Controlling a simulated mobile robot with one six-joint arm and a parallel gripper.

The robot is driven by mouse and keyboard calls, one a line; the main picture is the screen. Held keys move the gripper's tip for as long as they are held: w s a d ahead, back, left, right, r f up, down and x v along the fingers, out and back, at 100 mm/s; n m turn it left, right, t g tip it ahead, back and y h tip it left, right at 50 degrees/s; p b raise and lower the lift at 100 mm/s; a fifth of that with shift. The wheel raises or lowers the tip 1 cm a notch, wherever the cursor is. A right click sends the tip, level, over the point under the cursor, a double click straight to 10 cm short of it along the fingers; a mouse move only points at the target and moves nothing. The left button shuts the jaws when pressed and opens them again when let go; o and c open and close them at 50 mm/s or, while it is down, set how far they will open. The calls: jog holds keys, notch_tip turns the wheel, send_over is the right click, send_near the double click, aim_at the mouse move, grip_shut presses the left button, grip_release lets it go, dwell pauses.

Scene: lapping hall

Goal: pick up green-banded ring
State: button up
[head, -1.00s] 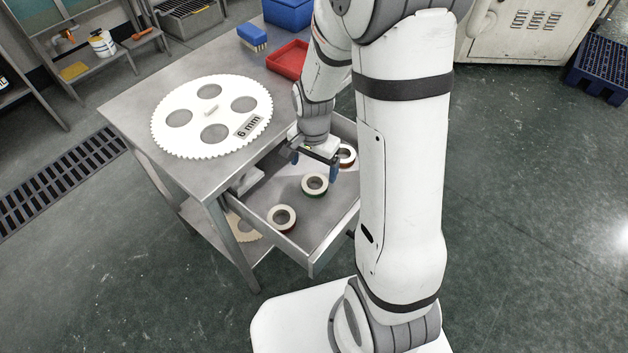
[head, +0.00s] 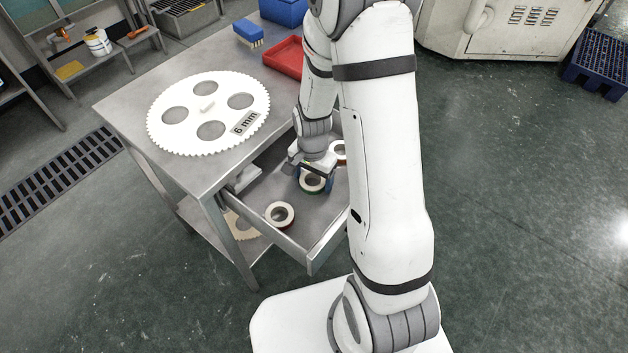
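The green-banded ring (head: 311,185) is a white ring with a green band low on its side. It lies in the open drawer (head: 318,235) of the metal table, in the middle of three rings. My gripper (head: 313,181) points down over this ring, its blue fingers apart, one at the left and one at the right of it. The fingers partly cover the ring, and I cannot tell whether they touch it. The ring appears to lie on the drawer floor.
A red-banded ring (head: 279,215) lies nearer the drawer front, and another reddish-banded ring (head: 338,149) lies behind my gripper. The drawer walls stand around them. On the table top (head: 125,105) are a toothed white disc (head: 208,112) marked "6 mm", a red tray (head: 287,57) and a blue brush (head: 248,34).

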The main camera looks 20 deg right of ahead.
jog(key=c, duration=0.9)
